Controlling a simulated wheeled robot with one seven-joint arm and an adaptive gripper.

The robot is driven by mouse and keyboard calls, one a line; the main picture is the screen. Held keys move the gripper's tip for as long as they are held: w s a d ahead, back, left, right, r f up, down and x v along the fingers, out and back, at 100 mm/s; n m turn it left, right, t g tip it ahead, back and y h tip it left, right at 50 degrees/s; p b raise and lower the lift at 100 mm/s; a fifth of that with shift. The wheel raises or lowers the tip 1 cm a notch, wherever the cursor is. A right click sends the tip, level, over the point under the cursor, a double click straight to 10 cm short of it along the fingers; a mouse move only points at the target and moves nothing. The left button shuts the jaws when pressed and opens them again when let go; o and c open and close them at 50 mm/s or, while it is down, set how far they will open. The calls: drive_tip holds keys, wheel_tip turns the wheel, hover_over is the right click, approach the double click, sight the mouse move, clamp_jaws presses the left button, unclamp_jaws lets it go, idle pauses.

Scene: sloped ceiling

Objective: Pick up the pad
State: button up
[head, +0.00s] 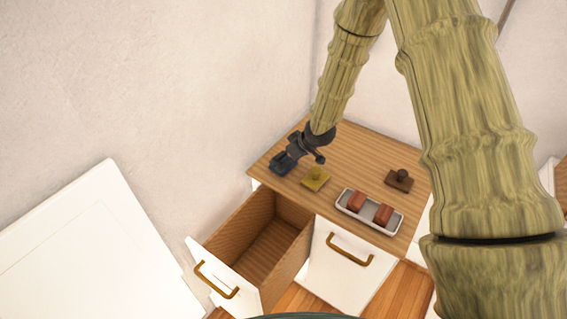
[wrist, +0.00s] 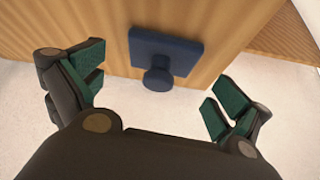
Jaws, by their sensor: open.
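A dark blue square pad (head: 283,166) with a round knob lies near the left edge of the wooden cabinet top. In the wrist view the blue pad (wrist: 178,49) shows with its knob, ahead and between my spread fingers. My gripper (head: 304,157) is over the left part of the top, close to the blue pad and partly covering it in the head view. In the wrist view my gripper (wrist: 160,88) is open and nothing is held. A yellow pad (head: 316,179) and a brown pad (head: 399,180), each with a knob, lie farther right.
A pale tray (head: 345,206) with two reddish blocks stands near the front edge of the cabinet top (head: 362,152). An open, empty-looking drawer (head: 262,247) sticks out below at left. A closed white drawer front (head: 345,270) is beside it. A wall stands behind.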

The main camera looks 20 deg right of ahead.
sight(286, 158)
drive_tip(key=shift+p+x, duration=0.35)
drive_tip(key=shift+x, duration=1.6)
drive_tip(key=shift+w+a+r, duration=0.1)
drive_tip(key=shift+a+r, duration=0.05)
drive_tip(key=c, duration=0.9)
